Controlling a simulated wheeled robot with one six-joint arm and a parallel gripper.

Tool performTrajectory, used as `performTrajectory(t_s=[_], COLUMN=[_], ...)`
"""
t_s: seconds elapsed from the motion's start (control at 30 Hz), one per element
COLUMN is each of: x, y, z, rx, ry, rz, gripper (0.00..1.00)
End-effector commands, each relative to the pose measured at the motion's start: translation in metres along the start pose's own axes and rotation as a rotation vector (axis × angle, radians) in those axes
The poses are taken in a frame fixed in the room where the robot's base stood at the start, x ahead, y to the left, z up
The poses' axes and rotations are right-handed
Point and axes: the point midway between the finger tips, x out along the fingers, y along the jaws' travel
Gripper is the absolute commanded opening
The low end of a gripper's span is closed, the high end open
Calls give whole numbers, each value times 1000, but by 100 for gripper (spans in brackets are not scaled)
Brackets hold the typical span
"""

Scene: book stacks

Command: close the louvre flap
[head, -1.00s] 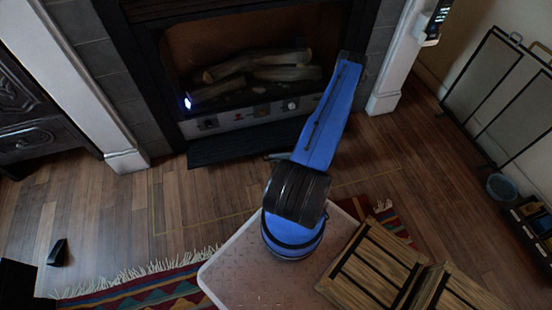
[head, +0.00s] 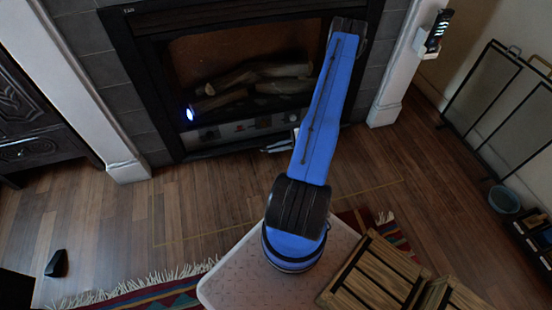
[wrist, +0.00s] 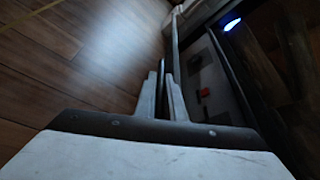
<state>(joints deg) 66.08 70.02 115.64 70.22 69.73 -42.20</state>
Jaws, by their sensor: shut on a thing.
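The louvre flap (head: 225,148) is a dark strip along the foot of the fireplace, below the control panel (head: 240,129). It stands raised, close to the panel. In the wrist view its thin edge (wrist: 174,45) runs away from my fingers, with a dark gap between it and the panel, where a red knob (wrist: 204,92) shows. My gripper (head: 278,147) is at the flap's right part, partly hidden by my blue arm. In the wrist view my gripper (wrist: 164,88) is shut on the flap's edge.
The fireplace (head: 160,90) holds grey logs (head: 260,72) and a blue-white light (head: 190,114). A mesh screen (head: 505,95) and a blue bucket (head: 504,199) stand at right. The wooden floor before the hearth is clear; a rug (head: 150,289) lies nearer me.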

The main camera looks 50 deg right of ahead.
Motion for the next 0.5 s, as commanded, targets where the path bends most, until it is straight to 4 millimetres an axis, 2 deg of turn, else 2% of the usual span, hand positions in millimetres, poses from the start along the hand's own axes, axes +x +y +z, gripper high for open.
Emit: performTrajectory(t_s=[0.03,0.23,0.5], x=[-2,-4,-5], y=[-11,-43,-88], z=[2,8,9], rx=[26,161,154], ry=[2,2,1], rz=[15,69,65], gripper=[0,0,0])
